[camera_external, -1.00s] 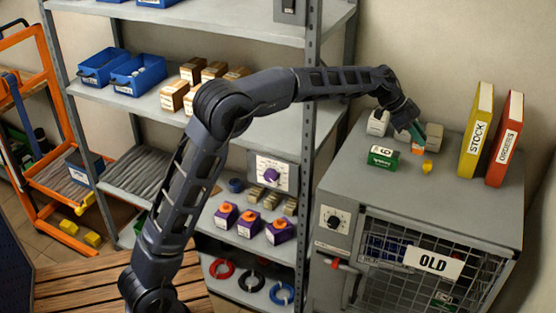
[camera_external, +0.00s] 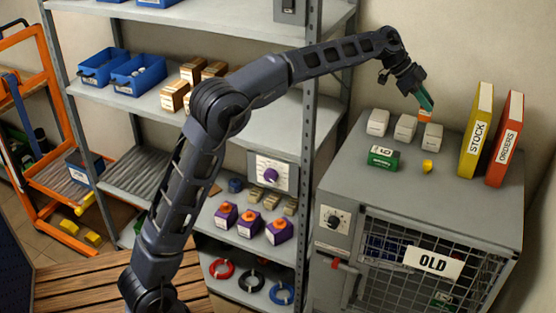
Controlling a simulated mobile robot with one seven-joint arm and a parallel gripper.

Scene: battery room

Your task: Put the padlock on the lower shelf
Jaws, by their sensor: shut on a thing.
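My gripper (camera_external: 424,100), with teal fingers, is above the grey cabinet (camera_external: 470,212), near the white boxes on its top. It is shut on a small orange object (camera_external: 425,115), which is clear of the cabinet top. The object is too small and partly hidden to tell for sure that it is the padlock. A small yellow item (camera_external: 428,166) lies on the cabinet top, its kind unclear. The grey shelf unit (camera_external: 310,150) stands left of the cabinet. Its lower levels hold purple boxes (camera_external: 248,222) and, at the bottom, coloured rings (camera_external: 251,281).
White boxes (camera_external: 405,127), a green box (camera_external: 383,157), a yellow binder (camera_external: 477,130) and a red binder (camera_external: 505,140) stand on the cabinet. A shelf post (camera_external: 308,200) separates the shelves from the cabinet. Blue bins (camera_external: 138,75) fill part of an upper shelf.

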